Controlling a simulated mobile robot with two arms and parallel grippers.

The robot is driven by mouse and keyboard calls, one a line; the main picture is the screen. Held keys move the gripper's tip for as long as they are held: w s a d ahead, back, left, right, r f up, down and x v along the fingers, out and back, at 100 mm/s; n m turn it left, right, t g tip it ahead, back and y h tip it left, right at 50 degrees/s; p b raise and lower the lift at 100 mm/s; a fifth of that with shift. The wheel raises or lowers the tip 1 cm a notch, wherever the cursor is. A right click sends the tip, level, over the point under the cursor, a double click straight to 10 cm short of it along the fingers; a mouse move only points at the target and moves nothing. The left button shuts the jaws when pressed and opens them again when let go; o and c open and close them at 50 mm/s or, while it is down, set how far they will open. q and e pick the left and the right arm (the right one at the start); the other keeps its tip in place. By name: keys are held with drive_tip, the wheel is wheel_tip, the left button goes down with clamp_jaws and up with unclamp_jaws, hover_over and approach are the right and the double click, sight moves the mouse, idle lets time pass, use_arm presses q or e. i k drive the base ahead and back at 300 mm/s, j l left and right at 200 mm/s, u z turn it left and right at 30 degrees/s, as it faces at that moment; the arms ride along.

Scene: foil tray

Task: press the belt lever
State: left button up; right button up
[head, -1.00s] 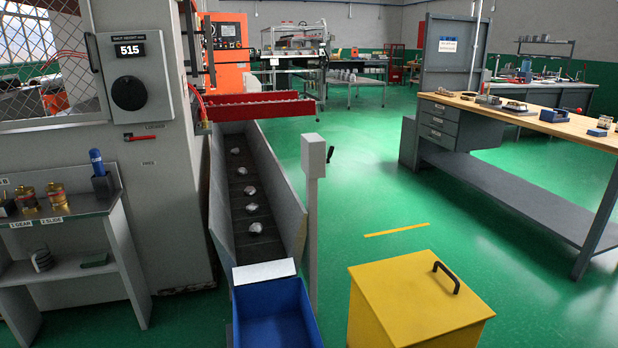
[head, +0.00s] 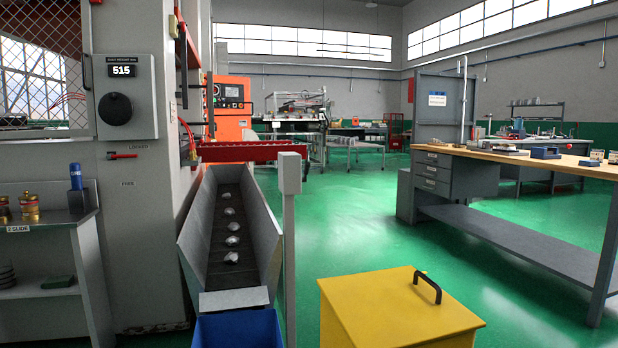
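A slim grey post (head: 290,235) with a small box head (head: 289,173) stands at the right side of the conveyor. No lever shows on it in this view. The conveyor trough (head: 255,240) has a dark belt (head: 222,268) with several crumpled silver pieces (head: 232,241) in a line along it. A small red lever (head: 122,156) is on the grey machine cabinet at the left, between labels that seem to read LOCKED and FREE. Neither of my grippers is in view.
A blue bin (head: 235,332) sits at the conveyor's near end, cut off by the frame. A yellow box (head: 400,312) with a black handle stands to the right. A workbench (head: 540,165) is farther right. Green floor (head: 350,220) is open between them.

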sight(307, 164)
drive_tip(key=z, duration=1.35)
drive_tip(key=i+j+z, duration=0.1)
drive_tip(key=j+z, duration=0.15)
drive_tip(key=i+j, duration=0.1)
drive_tip(key=j, duration=0.35)
drive_tip(key=i+j, duration=0.15)
drive_tip(key=j, duration=0.3)
drive_tip(key=i+j, duration=0.1)
drive_tip(key=j, duration=0.3)
